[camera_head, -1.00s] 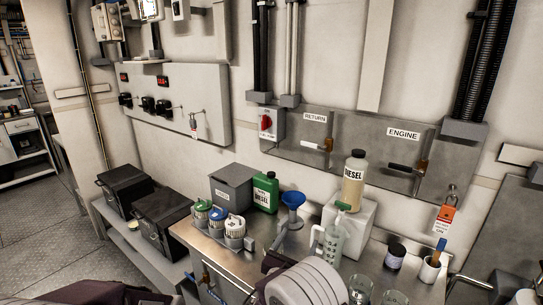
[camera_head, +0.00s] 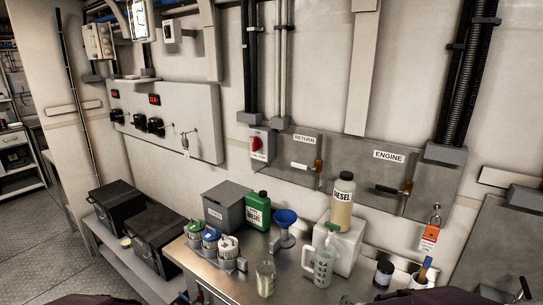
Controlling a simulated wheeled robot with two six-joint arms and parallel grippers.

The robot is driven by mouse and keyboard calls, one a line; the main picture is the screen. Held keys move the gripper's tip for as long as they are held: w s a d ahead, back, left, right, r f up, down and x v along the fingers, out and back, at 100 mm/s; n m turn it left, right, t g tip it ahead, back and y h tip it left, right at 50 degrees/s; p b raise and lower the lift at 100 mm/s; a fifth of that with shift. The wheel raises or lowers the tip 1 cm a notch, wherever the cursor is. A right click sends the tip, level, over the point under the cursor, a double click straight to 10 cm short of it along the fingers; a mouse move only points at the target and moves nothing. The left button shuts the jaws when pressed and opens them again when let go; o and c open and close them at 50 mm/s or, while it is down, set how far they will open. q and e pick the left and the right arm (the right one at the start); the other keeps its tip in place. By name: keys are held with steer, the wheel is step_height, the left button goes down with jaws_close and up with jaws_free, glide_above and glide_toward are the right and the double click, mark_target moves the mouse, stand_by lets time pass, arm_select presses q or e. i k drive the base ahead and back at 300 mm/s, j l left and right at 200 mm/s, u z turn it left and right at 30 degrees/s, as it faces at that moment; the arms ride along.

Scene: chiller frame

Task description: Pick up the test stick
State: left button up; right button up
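The stick is not clearly identifiable. A thin blue-and-brown stick-like item (camera_head: 426,267) stands tilted in a small white cup (camera_head: 417,282) at the right of the metal counter (camera_head: 218,280); I cannot tell whether it is the test stick. Neither of my grippers shows in the head view. Only dark parts, probably of my own arms, show along the bottom edge.
A glass (camera_head: 265,279) stands at the counter's front. Behind it are a measuring jug (camera_head: 323,264), a blue funnel (camera_head: 286,218), a diesel bottle (camera_head: 342,205) on a white block (camera_head: 346,245), a green can (camera_head: 257,211) and capped jars (camera_head: 211,239). A dark jar (camera_head: 383,273) stands near the cup.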

mark_target(426, 262)
steer(key=z, duration=1.45)
